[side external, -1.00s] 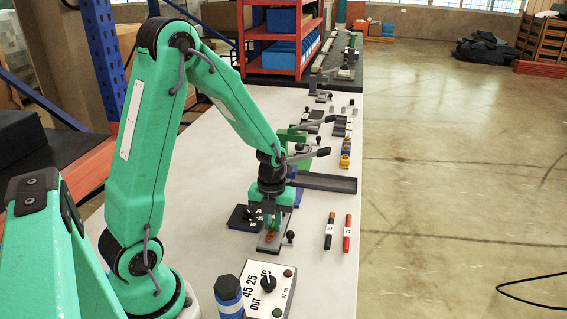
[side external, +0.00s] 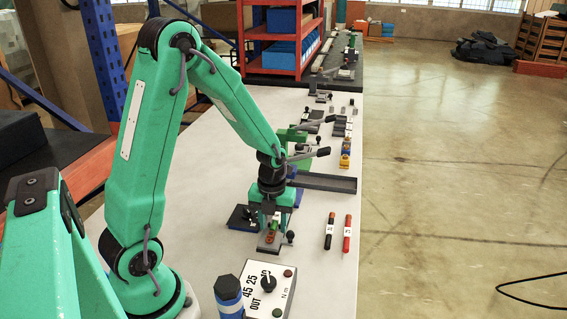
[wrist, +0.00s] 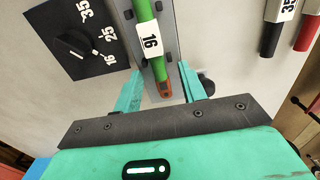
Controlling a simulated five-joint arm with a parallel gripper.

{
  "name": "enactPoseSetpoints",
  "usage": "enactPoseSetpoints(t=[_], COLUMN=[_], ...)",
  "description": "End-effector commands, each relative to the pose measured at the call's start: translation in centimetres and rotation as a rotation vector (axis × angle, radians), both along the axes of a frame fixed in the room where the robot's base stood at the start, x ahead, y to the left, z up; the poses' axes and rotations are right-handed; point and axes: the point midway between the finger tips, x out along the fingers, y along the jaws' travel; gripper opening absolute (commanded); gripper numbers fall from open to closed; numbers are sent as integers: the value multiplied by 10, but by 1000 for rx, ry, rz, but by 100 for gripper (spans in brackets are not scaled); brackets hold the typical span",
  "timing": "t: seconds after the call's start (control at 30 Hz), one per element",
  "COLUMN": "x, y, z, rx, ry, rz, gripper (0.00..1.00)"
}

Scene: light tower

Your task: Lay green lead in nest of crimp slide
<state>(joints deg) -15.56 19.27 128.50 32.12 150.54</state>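The green lead (wrist: 145,12), with a white 16 label and an orange-red end, lies lengthwise along the grey crimp slide (wrist: 170,30) between small dark posts. In the side view the slide (side external: 268,249) is under my gripper (side external: 269,232), and an orange-red bit of the lead shows there. In the wrist view my gripper (wrist: 161,68) is open, one finger on each side of the lead with gaps between. The lead's far part runs out of the wrist view, and I cannot tell how fully it is seated.
A black dial plate (wrist: 72,40) lies left of the slide. Two leads, black (side external: 329,231) and red (side external: 347,234), lie to the right. A white dial box (side external: 270,290) stands in front. A dark tray (side external: 325,183) and several fixtures stand farther back.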

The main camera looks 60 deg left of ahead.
Motion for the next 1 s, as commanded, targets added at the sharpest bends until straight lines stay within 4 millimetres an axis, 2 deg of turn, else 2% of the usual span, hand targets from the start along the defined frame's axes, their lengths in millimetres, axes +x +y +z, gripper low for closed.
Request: enactPoseSetpoints(t=[0.27,0.47,1.0], x=[0,1,0], y=[0,0,0], z=[1,9,68], rx=[0,0,1], ry=[0,-1,-2], rz=[0,0,0], gripper=[41,41,41])
